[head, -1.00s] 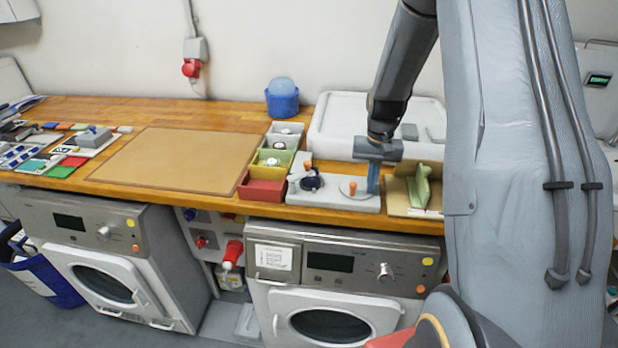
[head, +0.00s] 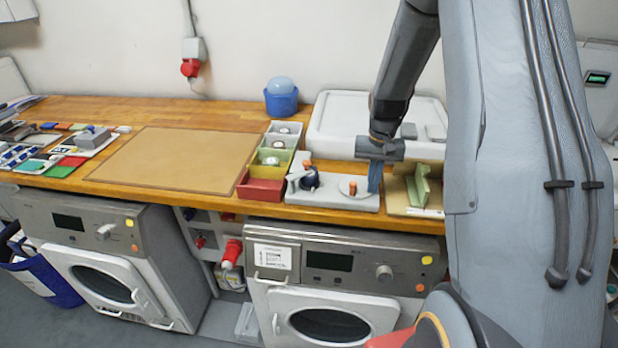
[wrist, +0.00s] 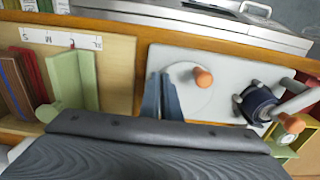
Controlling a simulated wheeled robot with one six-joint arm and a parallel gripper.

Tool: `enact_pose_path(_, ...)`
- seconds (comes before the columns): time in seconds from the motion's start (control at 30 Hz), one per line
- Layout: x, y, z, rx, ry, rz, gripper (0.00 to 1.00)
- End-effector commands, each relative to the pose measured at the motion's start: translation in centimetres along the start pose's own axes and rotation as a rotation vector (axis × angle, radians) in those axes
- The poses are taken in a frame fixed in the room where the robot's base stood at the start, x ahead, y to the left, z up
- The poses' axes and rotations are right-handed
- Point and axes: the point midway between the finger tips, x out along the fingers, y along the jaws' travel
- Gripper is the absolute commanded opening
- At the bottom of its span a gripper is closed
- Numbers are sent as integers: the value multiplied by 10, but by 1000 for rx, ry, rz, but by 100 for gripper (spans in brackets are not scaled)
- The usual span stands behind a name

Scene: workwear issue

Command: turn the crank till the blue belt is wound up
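A pale grey board (head: 335,203) at the counter's front edge bears a light round disc (head: 344,184) with an upright orange knob (head: 352,187). Left of it stands a spool wound with dark blue belt (head: 309,181); a grey rod lies beside it. The spool (wrist: 257,103) and the orange knob (wrist: 203,78) also show in the wrist view. A second orange knob (head: 307,164) stands behind the spool. My gripper (head: 375,177) points down at the disc's right edge. In the wrist view its fingers (wrist: 161,85) are close together, empty, and apart from the knob. A loose belt end cannot be made out.
A wooden tray (head: 403,203) with a green upright piece stands close right of the board. Coloured bins (head: 262,188) stand to the left, and a white basin (head: 330,122) is behind. A brown mat (head: 170,160) lies clear further left.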

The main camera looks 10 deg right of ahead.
Motion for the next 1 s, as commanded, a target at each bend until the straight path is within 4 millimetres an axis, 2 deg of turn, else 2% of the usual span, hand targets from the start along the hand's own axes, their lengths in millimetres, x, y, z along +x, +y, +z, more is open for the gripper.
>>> enact_pose_path(0.03,10,-1,10,-2,-24,1,12)
enact_pose_path(0.13,5,0,10,-1,-24,1,16)
enact_pose_path(0.23,-5,0,10,0,-23,1,34)
enact_pose_path(0.7,-51,2,5,3,-12,1,34)
enact_pose_path(1.0,-73,1,4,2,-12,1,34)
